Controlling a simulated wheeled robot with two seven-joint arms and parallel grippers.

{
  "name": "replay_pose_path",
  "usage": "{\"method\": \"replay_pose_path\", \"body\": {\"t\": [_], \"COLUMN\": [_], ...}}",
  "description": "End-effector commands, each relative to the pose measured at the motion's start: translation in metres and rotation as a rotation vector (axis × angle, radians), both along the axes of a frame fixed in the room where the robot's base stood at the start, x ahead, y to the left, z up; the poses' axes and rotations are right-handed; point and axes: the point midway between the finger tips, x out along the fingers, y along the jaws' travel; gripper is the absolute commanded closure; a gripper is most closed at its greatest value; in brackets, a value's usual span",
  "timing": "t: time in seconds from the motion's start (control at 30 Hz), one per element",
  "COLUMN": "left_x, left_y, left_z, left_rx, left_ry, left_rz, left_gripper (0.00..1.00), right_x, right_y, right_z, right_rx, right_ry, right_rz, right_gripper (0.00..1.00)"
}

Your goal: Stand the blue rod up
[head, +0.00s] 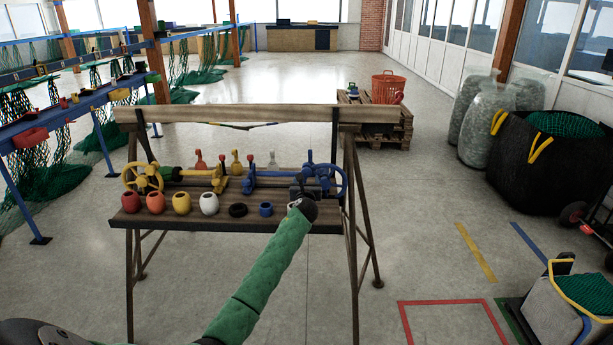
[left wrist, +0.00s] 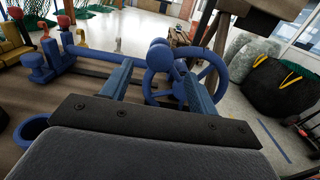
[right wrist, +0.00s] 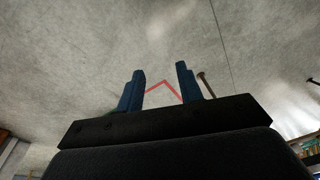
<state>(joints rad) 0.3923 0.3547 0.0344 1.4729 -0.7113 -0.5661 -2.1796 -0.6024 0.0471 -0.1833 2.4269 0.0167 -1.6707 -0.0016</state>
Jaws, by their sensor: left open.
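The blue rod (head: 272,173) lies level along the back of the bench, in a blue fixture with a handwheel (head: 340,180) at its right end. In the left wrist view the rod (left wrist: 105,54) runs from a blue bracket at left toward the blue wheel (left wrist: 222,68) and round knobs. My left gripper (head: 297,191) is just in front of the rod's right part. Its fingers (left wrist: 158,92) are open, with the knobs and wheel seen beyond the gap; contact cannot be told. My right gripper (right wrist: 158,78) is open and empty above the floor, outside the head view.
The wooden bench (head: 190,218) also holds a yellow fixture with a wheel (head: 142,177) left of the blue one. A row of small coloured pots, including a white pot (head: 208,204), stands along its front.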

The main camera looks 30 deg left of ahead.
Motion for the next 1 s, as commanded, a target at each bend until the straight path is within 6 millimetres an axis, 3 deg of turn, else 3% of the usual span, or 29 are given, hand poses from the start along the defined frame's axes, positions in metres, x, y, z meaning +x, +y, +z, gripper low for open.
{"method": "replay_pose_path", "body": {"t": [0.3,0.7,1.0], "left_x": [0.031,0.036,0.036], "left_y": [0.018,0.022,0.022], "left_z": [0.0,0.0,0.0], "left_rx": [-0.002,-0.001,-0.001], "left_ry": [0.0,-0.001,-0.001], "left_rz": [0.0,-0.001,-0.001], "left_gripper": [0.4,0.4,0.97], "right_x": [0.011,0.007,0.007], "right_y": [0.0,-0.001,0.004], "right_z": [-0.027,-0.032,-0.031], "right_rx": [-0.009,-0.011,0.0], "right_ry": [0.001,0.01,0.011], "right_rz": [0.003,0.004,-0.003], "right_gripper": [0.64,0.64,0.64]}}
